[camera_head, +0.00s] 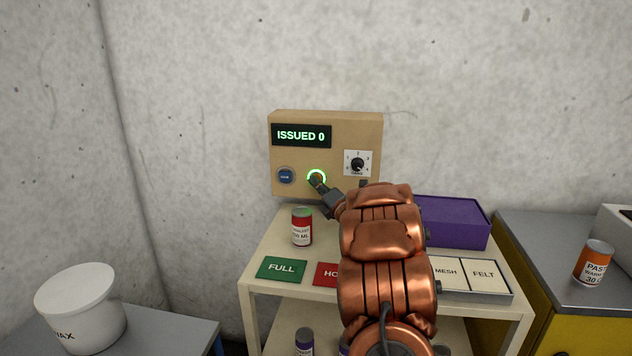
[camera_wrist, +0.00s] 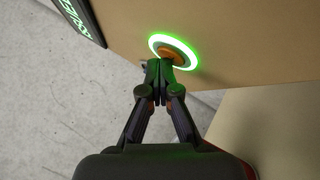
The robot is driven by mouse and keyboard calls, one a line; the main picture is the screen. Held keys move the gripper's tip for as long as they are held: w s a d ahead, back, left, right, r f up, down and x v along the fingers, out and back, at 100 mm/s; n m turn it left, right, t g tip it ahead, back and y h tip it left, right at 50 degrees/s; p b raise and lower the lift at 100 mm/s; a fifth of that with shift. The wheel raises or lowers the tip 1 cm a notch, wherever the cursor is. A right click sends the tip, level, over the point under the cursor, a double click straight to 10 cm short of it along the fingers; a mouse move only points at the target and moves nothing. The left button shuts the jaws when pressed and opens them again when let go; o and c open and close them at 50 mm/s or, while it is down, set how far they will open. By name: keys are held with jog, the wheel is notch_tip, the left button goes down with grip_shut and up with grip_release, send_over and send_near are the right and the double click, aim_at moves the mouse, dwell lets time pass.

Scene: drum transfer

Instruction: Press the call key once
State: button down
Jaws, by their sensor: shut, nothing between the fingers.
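A tan box (camera_head: 327,150) at the back of the cart carries a dark display (camera_head: 301,135) reading "ISSUED 0". Below it are a round blue key (camera_head: 286,176) with a label too small to read and an orange key with a lit green ring (camera_head: 316,172). The orange key (camera_wrist: 181,50) shows in the wrist view with its ring glowing. My gripper (camera_head: 320,185) is shut and empty, its fingertips (camera_wrist: 162,66) at the orange key and covering part of it. They appear to touch it; how far it is pushed in cannot be told.
A dial (camera_head: 357,164) sits right of the keys. A red can (camera_head: 302,227) stands on the cart in front of the box, left of my arm. A purple box (camera_head: 455,222) is to the right. Green and red mats lie in front.

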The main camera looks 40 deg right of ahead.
jog(key=shift+s+a+b, duration=0.25)
jog(key=shift+a+b, duration=0.1)
jog(key=shift+b, duration=0.65)
jog(key=s+a+b, duration=0.3)
jog(key=a+b, duration=0.1)
jog(key=a, duration=0.1)
jog(key=shift+s, duration=0.2)
dwell(1.0)
